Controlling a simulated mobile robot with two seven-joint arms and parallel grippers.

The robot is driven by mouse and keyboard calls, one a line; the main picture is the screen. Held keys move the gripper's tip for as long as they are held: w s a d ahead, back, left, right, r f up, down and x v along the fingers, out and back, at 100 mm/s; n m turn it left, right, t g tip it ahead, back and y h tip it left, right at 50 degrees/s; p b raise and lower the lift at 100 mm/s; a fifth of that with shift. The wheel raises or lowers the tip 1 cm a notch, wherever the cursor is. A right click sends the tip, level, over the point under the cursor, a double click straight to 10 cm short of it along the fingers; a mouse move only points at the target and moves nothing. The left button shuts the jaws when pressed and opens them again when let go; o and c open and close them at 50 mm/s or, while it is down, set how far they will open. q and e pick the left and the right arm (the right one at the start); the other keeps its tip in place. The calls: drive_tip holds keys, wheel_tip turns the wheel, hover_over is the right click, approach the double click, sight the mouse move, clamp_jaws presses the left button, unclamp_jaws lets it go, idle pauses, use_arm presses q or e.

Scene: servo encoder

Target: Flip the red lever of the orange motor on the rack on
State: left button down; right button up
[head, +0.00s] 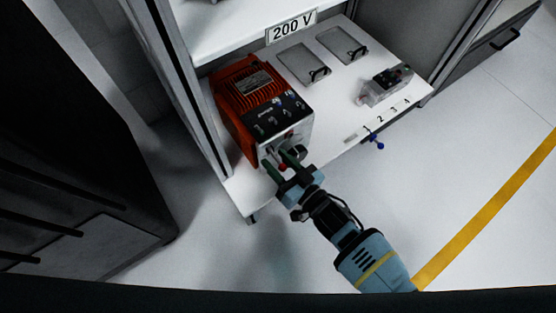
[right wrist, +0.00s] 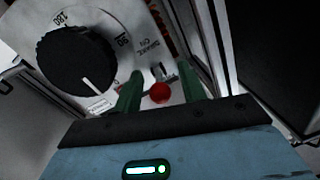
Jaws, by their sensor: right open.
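The orange motor (head: 240,98) sits on the left of the white rack shelf, its light front panel facing my right arm. Its red lever, with a round red knob, shows small in the head view (head: 283,167) and clearly in the right wrist view (right wrist: 159,93). My right gripper (head: 281,164) is open at the lower front of the motor. In the right wrist view its two green fingers (right wrist: 160,80) stand on either side of the red knob, with gaps visible. Whether a finger touches the lever stem I cannot tell. My left gripper is not in view.
A black dial (right wrist: 75,62) is left of the lever on the motor's panel. The shelf (head: 330,115) also bears a small grey device (head: 385,85) and two plates with black handles. A blue-knobbed lever (head: 375,140) is at its front edge. A rack post (head: 185,90) stands left of the motor.

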drive_tip(key=shift+w+a, duration=0.15)
drive_tip(key=shift+c, duration=0.3)
clamp_jaws()
drive_tip(key=shift+f+b, duration=0.35)
drive_tip(key=shift+b, duration=0.45)
drive_tip(key=shift+f+t+y+b, duration=0.1)
drive_tip(key=shift+t+y+b, duration=0.4)
drive_tip(key=shift+b, duration=0.5)
drive_tip(key=shift+w+a+f+t+y, duration=0.1)
drive_tip(key=shift+f+t+y, duration=0.05)
drive_tip(key=shift+t+y, duration=0.35)
drive_tip(key=shift+w+f+t+y, duration=0.1)
drive_tip(key=shift+f+t+y, duration=0.05)
drive_tip(key=shift+t+y, duration=0.3)
drive_tip(key=shift+n, duration=0.3)
drive_tip(key=shift+t+y, duration=0.25)
drive_tip(key=shift+t, duration=0.1)
